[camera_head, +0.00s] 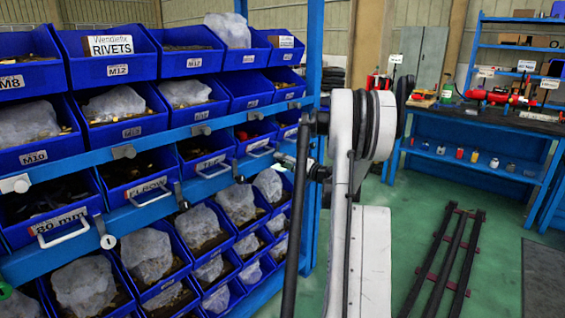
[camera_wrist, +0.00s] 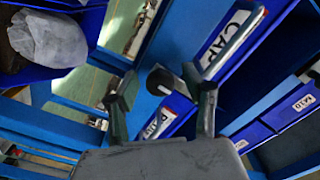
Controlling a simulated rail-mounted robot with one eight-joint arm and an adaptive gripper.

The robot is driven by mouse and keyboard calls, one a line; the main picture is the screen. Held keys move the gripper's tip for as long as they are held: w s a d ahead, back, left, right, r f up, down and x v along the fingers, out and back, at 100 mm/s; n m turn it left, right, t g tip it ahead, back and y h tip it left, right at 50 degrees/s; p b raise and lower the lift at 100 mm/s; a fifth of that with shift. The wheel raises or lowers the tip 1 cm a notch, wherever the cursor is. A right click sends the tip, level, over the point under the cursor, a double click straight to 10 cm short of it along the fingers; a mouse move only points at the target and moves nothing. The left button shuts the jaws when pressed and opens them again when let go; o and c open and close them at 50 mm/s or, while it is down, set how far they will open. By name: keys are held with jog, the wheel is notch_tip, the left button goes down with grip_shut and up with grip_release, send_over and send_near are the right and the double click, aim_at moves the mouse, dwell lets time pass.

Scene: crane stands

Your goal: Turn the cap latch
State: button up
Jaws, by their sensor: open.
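A drawer with a white label reading CAP (camera_wrist: 232,38) runs along the upper right of the wrist view. A dark, short latch (camera_wrist: 163,80) sits on the blue rail beside that drawer. My gripper (camera_wrist: 157,84) is open, with one finger to each side of the latch in the picture. I cannot tell whether either finger touches it. In the head view, my gripper (camera_head: 290,161) is close to the front of the blue rack at its right end. I cannot pick out the cap latch there.
The blue rack (camera_head: 155,130) holds several blue bins and pull-out drawers with handles and small latches on its rails. In the wrist view, another labelled drawer (camera_wrist: 158,124) lies below the latch. A blue workbench (camera_head: 475,142) stands at the right, with dark rails (camera_head: 445,255) on the green floor.

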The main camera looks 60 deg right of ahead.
jog(key=s+a, duration=0.1)
jog(key=s, duration=1)
jog(key=shift+s, duration=0.4)
